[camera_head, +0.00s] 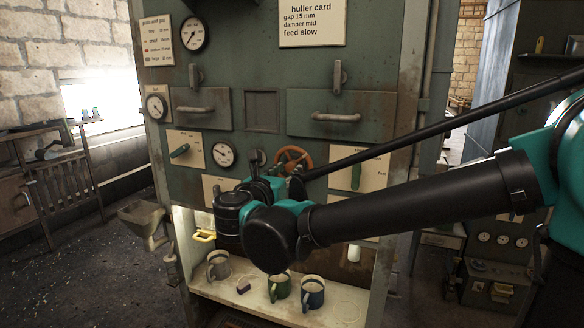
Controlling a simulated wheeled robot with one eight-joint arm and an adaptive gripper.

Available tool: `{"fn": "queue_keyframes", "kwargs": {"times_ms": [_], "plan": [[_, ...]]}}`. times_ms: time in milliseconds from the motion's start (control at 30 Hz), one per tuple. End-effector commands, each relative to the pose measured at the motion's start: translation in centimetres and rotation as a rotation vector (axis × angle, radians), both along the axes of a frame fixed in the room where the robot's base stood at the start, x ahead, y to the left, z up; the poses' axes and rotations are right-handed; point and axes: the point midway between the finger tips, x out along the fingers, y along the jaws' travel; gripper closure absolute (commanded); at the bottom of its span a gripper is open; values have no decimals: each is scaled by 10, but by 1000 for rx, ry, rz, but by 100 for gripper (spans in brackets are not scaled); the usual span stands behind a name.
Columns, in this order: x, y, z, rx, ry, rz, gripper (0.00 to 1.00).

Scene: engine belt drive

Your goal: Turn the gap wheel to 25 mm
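An orange-brown handwheel (294,154), which looks like the gap wheel, is on the green machine front, right of a round white dial gauge (223,154). The dial's numbers are too small to read. My gripper (273,178) is at the end of my black and teal arm, just below and left of the wheel. My wrist and arm hide the wheel's lower part. I cannot tell whether the gripper touches the wheel or whether its fingers are open or shut. A huller card (312,22) above reads gap 15 mm, damper mid, feed slow.
Drawers with bar handles (336,116) are above. Below, a lit shelf (262,308) holds mugs (312,292) and a small dark purple block (243,286). A metal hopper (143,217) sticks out at the left.

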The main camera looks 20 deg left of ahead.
Motion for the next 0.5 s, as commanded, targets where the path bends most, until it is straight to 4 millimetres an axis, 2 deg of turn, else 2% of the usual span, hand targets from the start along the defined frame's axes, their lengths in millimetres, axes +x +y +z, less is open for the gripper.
{"fn": "queue_keyframes", "kwargs": {"times_ms": [100,200,500], "plan": [[19,-2,0,0,0,-4,65],[29,-3,0,0,0,-2,65],[38,-3,0,0,0,1,65]]}}
